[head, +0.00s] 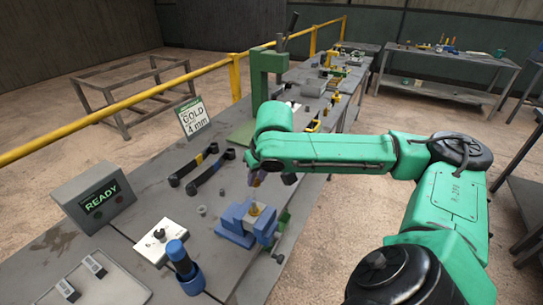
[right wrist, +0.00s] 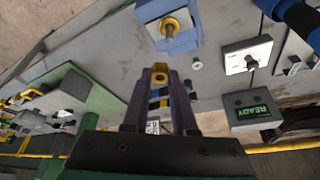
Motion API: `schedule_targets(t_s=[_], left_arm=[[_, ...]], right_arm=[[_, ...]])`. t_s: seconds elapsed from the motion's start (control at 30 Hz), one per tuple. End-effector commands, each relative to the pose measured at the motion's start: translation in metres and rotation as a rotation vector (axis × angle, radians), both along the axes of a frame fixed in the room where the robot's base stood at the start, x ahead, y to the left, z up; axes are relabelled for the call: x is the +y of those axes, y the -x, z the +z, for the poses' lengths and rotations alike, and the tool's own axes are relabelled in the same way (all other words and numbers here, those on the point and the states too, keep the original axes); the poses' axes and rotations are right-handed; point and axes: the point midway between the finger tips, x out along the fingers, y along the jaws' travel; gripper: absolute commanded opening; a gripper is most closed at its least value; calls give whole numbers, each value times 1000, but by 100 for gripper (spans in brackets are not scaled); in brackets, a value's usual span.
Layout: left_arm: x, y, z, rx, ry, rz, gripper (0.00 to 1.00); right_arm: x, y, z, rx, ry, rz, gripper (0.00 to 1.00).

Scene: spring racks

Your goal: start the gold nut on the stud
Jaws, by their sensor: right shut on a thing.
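The blue vise (head: 236,222) stands near the table's right edge. An upright stud (head: 254,210) rises from it, with a gold-yellow ring around its base. In the right wrist view the stud (right wrist: 169,29) and the vise (right wrist: 184,43) are at the top. My right gripper (head: 257,181) is above the stud in the head view, partly hidden by its arm. In the right wrist view the right gripper (right wrist: 160,76) is shut on the gold nut (right wrist: 160,72), whose dark hole shows at the fingertips. Nut and stud appear apart. My left gripper is not in view.
A box reading READY (head: 95,200), a white plate with a black knob (head: 159,240) and a blue-topped cylinder (head: 182,265) stand on the table (head: 150,205). A sign reads GOLD 4 mm (head: 193,117). A green press (head: 262,75) stands farther back.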

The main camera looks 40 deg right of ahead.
Motion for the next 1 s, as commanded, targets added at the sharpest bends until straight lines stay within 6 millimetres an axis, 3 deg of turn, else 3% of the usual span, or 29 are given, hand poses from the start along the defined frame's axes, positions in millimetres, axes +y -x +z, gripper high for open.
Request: schedule_targets(t_s=[0.4, 0.8, 1.0], left_arm=[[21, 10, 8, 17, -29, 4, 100], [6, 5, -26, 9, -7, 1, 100], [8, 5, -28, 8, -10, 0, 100]], right_arm=[[-1, 1, 1, 4, 1, -1, 0], [0, 1, -48, 2, 0, 0, 0], [0, 1, -55, 3, 0, 0, 0]])
